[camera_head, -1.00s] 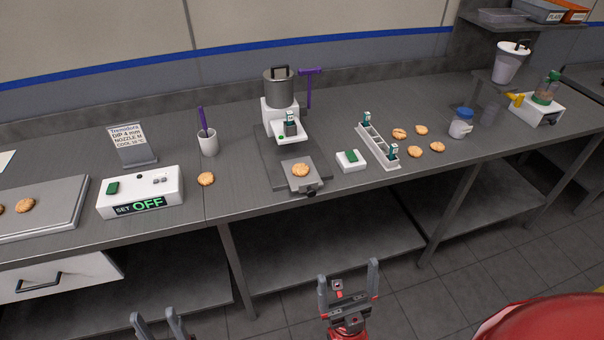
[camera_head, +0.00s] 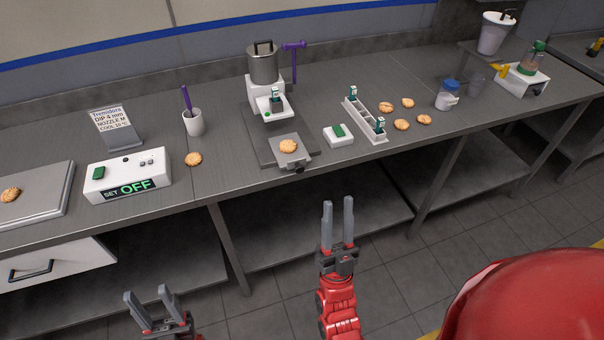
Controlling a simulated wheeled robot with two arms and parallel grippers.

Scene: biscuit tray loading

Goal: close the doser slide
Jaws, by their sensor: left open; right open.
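A white box unit (camera_head: 522,80) with a green-capped jar (camera_head: 535,58) on top stands at the far right of the bench. A yellow handle (camera_head: 499,70) sticks out of its left side; it looks like the doser slide, but I cannot tell how far out it sits. My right gripper (camera_head: 338,205) is open and empty, in front of the bench's front edge and well left of that unit. My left gripper (camera_head: 152,295) is open and empty, low at the bottom left, in front of the lower shelf.
A depositing machine (camera_head: 263,64) with a metal hopper stands mid-bench, a biscuit (camera_head: 288,146) on the plate before it. A divided holder (camera_head: 363,120), several biscuits and a blue-lidded jar (camera_head: 448,95) lie between it and the yellow handle. A control box (camera_head: 128,174) reads OFF.

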